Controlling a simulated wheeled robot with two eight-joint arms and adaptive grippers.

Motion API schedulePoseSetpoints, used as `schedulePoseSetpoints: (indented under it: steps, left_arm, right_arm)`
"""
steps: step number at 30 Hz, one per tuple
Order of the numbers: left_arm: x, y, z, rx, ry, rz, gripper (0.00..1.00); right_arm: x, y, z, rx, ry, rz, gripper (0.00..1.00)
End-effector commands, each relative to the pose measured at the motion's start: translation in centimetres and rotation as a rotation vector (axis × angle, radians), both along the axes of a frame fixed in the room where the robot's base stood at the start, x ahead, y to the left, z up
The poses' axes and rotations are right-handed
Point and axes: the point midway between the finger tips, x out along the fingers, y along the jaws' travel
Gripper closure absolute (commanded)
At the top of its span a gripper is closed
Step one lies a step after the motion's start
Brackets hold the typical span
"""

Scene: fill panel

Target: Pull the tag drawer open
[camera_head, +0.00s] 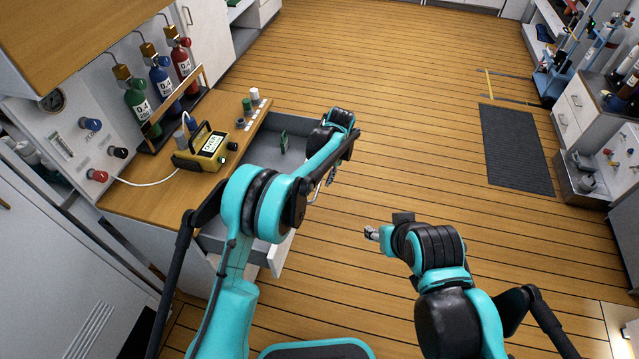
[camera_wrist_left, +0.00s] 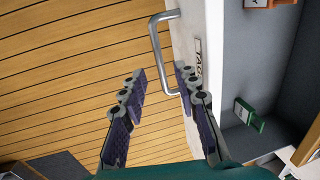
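The tag drawer (camera_head: 282,256) stands pulled out from under the wooden counter, its grey inside exposed. In the left wrist view, its pale front (camera_wrist_left: 205,22) carries a label partly reading "TAG" and a silver bar handle (camera_wrist_left: 156,45). My left gripper (camera_wrist_left: 160,80) is open, its fingers apart on either side of the handle's near end in the picture. I cannot tell whether they touch it. In the head view my left arm hides much of the drawer front, and the left gripper (camera_head: 328,180) is small there. My right gripper (camera_head: 371,233) hangs over the floor, its fingers unclear.
A small green item (camera_head: 283,142) is inside the drawer and also shows in the left wrist view (camera_wrist_left: 248,115). The counter (camera_head: 140,205) holds a yellow meter (camera_head: 201,150) and several gas cylinders. Open wooden floor (camera_head: 400,130) lies to the right.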

Motion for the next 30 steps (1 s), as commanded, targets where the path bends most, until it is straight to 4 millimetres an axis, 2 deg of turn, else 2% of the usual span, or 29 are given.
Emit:
schedulePoseSetpoints:
  steps: [1, 6, 12, 30]
  left_arm:
    - [-0.1, -0.3, 1.3, 0.0, 0.0, -0.001, 0.69]
    - [-0.4, -0.9, 4.7, 0.0, 0.0, -0.002, 0.69]
    - [-0.5, -1.3, 7.1, 0.0, 0.0, -0.001, 0.69]
    - [-0.5, -1.3, 7.6, -0.001, -0.001, 0.0, 0.69]
  right_arm:
    - [0.0, 0.0, 0.0, 0.0, 0.0, 0.0, 0.52]
    - [0.0, 0.0, 0.0, 0.0, 0.0, 0.0, 0.52]
    - [0.0, 0.0, 0.0, 0.0, 0.0, 0.0, 0.52]
    - [0.0, 0.0, 0.0, 0.0, 0.0, 0.0, 0.52]
